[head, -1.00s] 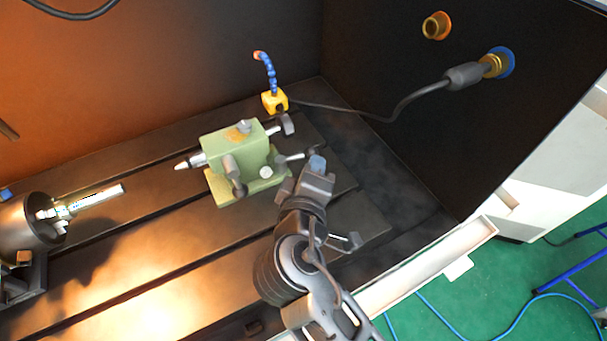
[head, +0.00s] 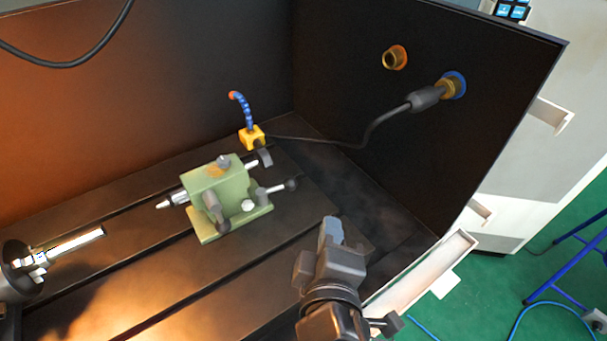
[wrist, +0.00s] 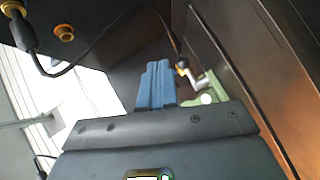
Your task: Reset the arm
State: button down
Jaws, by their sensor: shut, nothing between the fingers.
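My gripper (head: 331,229) is over the slotted bed near its right front edge, in the lower middle of the head view. Its blue-grey fingers are together and empty; they also show in the wrist view (wrist: 157,84). The green tailstock (head: 222,190) stands on the bed to the left of my gripper, apart from it. Its pointed centre faces left, and its black-knobbed lever (head: 290,184) points right. The chuck (head: 18,270) with a bright metal rod (head: 75,244) is at the far left, partly cut off. In the wrist view the tailstock (wrist: 207,90) is partly hidden by my gripper.
A yellow block with a blue jointed hose (head: 252,137) stands behind the tailstock. A black cable runs from near it to a connector (head: 430,97) on the dark right wall. A white ledge (head: 425,270) borders the front right. Bare bed lies between tailstock and gripper.

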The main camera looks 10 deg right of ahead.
jog(key=s+d+f+m+g+y, duration=0.1)
jog(key=s+d+f+m+y, duration=0.1)
jog(key=s+d+f, duration=0.35)
jog(key=s+d+f+m+y, duration=0.1)
jog(key=s+d+f+y, duration=0.1)
jog(key=s, duration=0.6)
jog(key=s+d+r+m, duration=0.3)
jog(key=s+r+m, duration=0.1)
jog(key=s, duration=0.3)
jog(key=s+d+r+m+t+h, duration=0.1)
jog(key=s+d+r+m, duration=0.2)
jog(key=s, duration=0.5)
jog(key=shift+s+r+m, duration=0.3)
jog(key=shift+r+m, duration=0.5)
jog(key=shift+m, duration=0.3)
